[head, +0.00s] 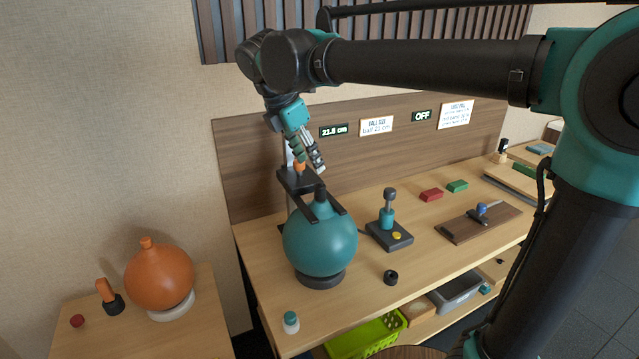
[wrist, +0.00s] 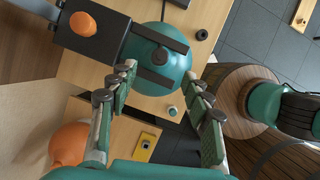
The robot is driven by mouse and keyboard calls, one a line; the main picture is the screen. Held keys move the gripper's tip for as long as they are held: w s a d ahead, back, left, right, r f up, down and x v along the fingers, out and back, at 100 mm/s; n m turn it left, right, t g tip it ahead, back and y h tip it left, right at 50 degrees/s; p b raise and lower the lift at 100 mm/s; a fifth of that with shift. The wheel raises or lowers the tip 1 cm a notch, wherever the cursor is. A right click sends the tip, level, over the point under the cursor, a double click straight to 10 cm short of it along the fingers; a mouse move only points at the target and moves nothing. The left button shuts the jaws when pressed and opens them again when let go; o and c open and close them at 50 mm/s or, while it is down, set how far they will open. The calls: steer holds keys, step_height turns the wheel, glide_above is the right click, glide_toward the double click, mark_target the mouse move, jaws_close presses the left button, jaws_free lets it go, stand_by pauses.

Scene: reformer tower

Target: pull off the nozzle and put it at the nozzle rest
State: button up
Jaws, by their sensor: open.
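A teal ball (head: 320,243) sits on a dark ring base on the table and also shows in the wrist view (wrist: 178,62). A black two-armed slide (head: 296,181) with an orange knob (wrist: 82,24) reaches over the ball's top. My gripper (head: 309,166) is open and empty, above the slide near the knob; its fingers (wrist: 155,92) are spread apart. No marked nozzle rest is recognizable; a small black ring (head: 390,277) lies right of the ball.
A pump-like device (head: 389,225) with a yellow button stands right of the ball. A white teal-capped jar (head: 291,322) is near the front edge. Red (head: 431,195) and green (head: 457,186) blocks lie behind. An orange ball (head: 160,277) sits on the left side table.

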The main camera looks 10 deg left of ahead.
mark_target(319, 182)
steer(key=x, duration=0.9)
steer(key=shift+f, duration=0.15)
steer(key=shift+c, duration=0.4)
jaws_close()
steer(key=shift+r, duration=0.6)
stand_by(0.4)
steer(key=c, duration=0.6)
jaws_free()
jaws_close()
